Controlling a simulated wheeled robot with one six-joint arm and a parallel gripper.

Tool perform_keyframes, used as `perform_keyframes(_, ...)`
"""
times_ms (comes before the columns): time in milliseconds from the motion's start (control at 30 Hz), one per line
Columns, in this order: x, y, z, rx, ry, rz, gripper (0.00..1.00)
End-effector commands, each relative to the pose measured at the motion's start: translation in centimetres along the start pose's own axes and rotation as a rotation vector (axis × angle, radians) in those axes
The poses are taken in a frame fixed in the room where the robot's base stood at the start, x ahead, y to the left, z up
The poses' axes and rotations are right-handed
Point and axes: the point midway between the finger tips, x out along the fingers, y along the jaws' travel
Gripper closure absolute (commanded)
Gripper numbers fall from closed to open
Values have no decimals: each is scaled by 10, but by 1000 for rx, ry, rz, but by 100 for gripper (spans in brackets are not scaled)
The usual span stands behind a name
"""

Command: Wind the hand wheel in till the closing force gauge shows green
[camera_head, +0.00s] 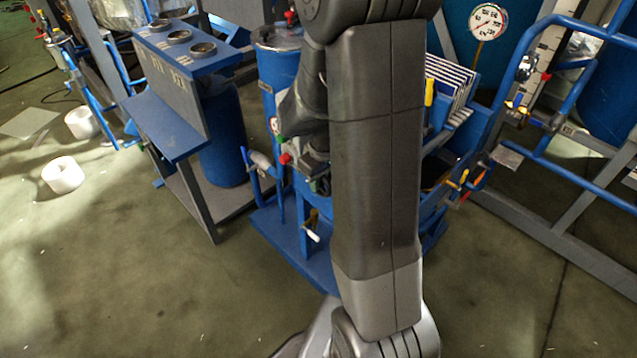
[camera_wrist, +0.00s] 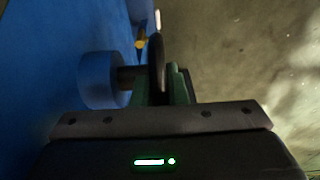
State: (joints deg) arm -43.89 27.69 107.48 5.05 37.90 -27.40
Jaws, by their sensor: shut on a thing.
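In the wrist view my gripper (camera_wrist: 164,80) has its green fingers shut on a dark hand wheel (camera_wrist: 155,62), seen nearly edge-on. A short dark shaft joins the wheel to a round blue housing (camera_wrist: 97,78) on its left. In the head view my arm crosses the middle and hides the hand wheel and most of the gripper. A small dial (camera_head: 275,125) shows on the blue vessel (camera_head: 278,58) beside my arm; its reading is too small to make out. I cannot tell whether it is the closing force gauge, and no green reading is legible.
A larger white dial (camera_head: 487,22) stands at upper right. Blue pipe frames (camera_head: 535,50) are on the right. A blue bench (camera_head: 165,125) with round openings stands left. White rolls (camera_head: 63,175) lie on the floor. Open floor is at lower left and lower right.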

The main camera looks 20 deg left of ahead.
Motion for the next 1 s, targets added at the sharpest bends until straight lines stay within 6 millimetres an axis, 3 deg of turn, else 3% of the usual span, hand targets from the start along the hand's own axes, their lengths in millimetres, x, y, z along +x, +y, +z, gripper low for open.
perform_keyframes(267,0,0,0,-1,7,1,100)
perform_keyframes(300,0,0,0,-1,7,1,85)
perform_keyframes(400,0,0,0,-1,6,1,66)
perform_keyframes(767,-4,0,0,-1,6,1,65)
perform_keyframes(1000,-43,1,-1,0,11,3,65)
